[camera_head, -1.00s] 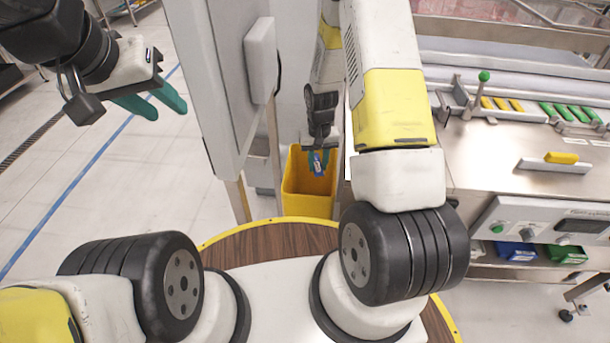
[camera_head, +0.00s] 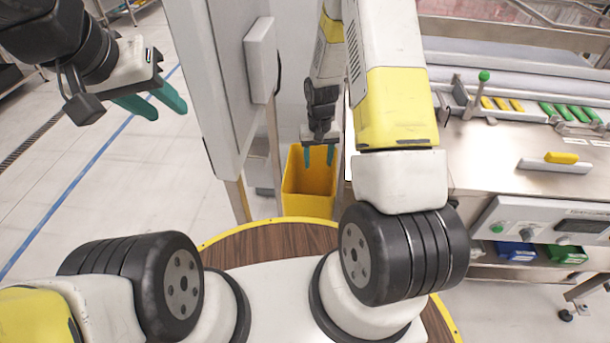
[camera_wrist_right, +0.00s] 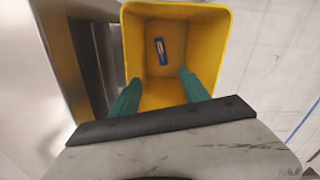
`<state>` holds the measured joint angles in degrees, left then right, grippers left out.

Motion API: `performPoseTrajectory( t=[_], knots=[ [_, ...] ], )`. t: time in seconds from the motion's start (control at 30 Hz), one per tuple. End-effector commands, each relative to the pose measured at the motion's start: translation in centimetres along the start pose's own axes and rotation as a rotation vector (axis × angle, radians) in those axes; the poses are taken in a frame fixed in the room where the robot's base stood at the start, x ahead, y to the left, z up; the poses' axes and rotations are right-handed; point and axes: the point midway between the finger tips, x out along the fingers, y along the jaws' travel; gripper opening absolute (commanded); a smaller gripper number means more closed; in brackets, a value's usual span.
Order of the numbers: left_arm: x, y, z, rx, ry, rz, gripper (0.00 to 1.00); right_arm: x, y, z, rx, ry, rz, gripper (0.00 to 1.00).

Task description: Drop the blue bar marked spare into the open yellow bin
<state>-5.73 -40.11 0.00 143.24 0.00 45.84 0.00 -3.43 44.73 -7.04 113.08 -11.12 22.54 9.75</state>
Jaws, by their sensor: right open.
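The blue bar (camera_wrist_right: 160,50) with a pale label lies inside the open yellow bin, on or near its floor, in the right wrist view. The label's wording is too small to read. The yellow bin (camera_head: 308,203) stands on the floor beyond my base in the head view, and its rim and walls (camera_wrist_right: 218,55) fill the middle of the right wrist view. My right gripper (camera_head: 319,157) is open and empty above the bin, its teal fingers (camera_wrist_right: 158,90) apart. My left gripper (camera_head: 152,106) hangs at the upper left, its teal fingers apart, far from the bin.
A grey panel (camera_head: 215,80) stands left of the bin. A steel workbench (camera_head: 500,170) at the right carries yellow and green bars, with a yellow bar (camera_head: 561,157) on a white holder. Blue (camera_head: 516,251) and green (camera_head: 566,254) boxes sit below. Floor at the left is clear.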

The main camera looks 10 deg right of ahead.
Motion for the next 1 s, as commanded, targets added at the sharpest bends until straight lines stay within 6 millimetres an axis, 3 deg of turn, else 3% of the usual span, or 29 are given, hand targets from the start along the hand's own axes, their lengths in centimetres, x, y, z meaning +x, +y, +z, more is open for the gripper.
performPoseTrajectory(
  t=[0.1,0.3,0.83,0.93,1.0],
  knots=[
    [0.0,0.0,0.0,0.0,0.0,0.0,0.36,-2.4,0.0,-0.1,0.0,0.005,-0.001,0.54],
    [0.0,0.0,0.0,0.0,0.0,0.0,0.36,-5.0,-0.1,-0.1,0.0,0.003,-0.001,0.54],
    [0.0,0.0,0.0,0.0,0.0,0.0,0.36,-5.8,0.0,0.0,0.0,0.001,-0.001,0.54],
    [0.0,0.0,0.0,0.0,0.0,0.0,0.36,-7.0,-0.1,0.0,0.001,0.015,-0.006,0.54],
    [0.0,0.0,0.0,0.0,0.0,0.0,0.36,-9.1,-0.1,0.1,0.003,0.038,-0.015,0.54]
  ],
)
